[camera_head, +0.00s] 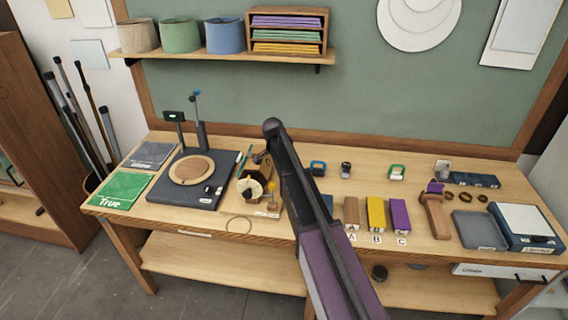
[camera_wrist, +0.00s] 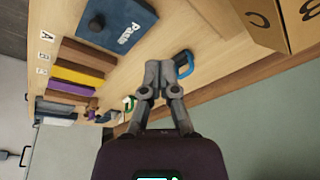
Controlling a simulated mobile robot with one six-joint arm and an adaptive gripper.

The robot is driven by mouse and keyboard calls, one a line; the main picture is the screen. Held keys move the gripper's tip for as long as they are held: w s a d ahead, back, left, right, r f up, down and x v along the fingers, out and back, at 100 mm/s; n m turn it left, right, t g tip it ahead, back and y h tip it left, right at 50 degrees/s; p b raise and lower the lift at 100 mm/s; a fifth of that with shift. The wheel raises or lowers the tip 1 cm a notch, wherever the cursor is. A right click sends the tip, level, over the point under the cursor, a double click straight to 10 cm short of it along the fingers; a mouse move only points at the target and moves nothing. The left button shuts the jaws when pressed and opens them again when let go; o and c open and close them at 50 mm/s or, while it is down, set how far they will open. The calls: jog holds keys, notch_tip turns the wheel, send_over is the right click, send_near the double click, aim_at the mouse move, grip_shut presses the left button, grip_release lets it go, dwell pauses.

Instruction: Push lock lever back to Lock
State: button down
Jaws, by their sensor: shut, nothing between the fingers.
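I cannot make out a lock lever or a Lock mark for certain in either view. A dark base (camera_head: 190,184) with a round wooden disc stands at the left of the bench, with a thin upright rod tipped in blue (camera_head: 197,96) behind it. A small wooden fixture (camera_head: 250,186) with a pale round face stands to its right. My gripper (camera_wrist: 160,68) is shut and empty in the wrist view, its tips beside a blue-framed piece (camera_wrist: 184,64); I cannot tell whether they touch. In the head view my arm crosses the bench and hides the gripper.
Brown, yellow (camera_head: 376,213) and purple (camera_head: 399,215) blocks line the front. A grey tray (camera_head: 478,230) lies at right.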

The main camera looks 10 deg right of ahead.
jog(key=shift+p+v, duration=1.05)
jog(key=shift+v, duration=0.35)
jog(key=shift+a, duration=0.15)
jog(key=s+f+n+b, duration=0.3)
jog(key=s+f+n, duration=0.1)
jog(key=s, duration=0.7)
jog(key=s+d+f+n+g+y+b, duration=0.1)
jog(key=s+f+n+b, duration=0.3)
jog(key=s, duration=0.7)
jog(key=s+d+f+n+g+y+b, duration=0.1)
jog(key=s+f+n+b, duration=0.3)
jog(key=s, duration=0.7)
jog(key=shift+d+n, duration=0.25)
jog(key=shift+n, duration=0.15)
jog(key=shift+w+f, duration=0.1)
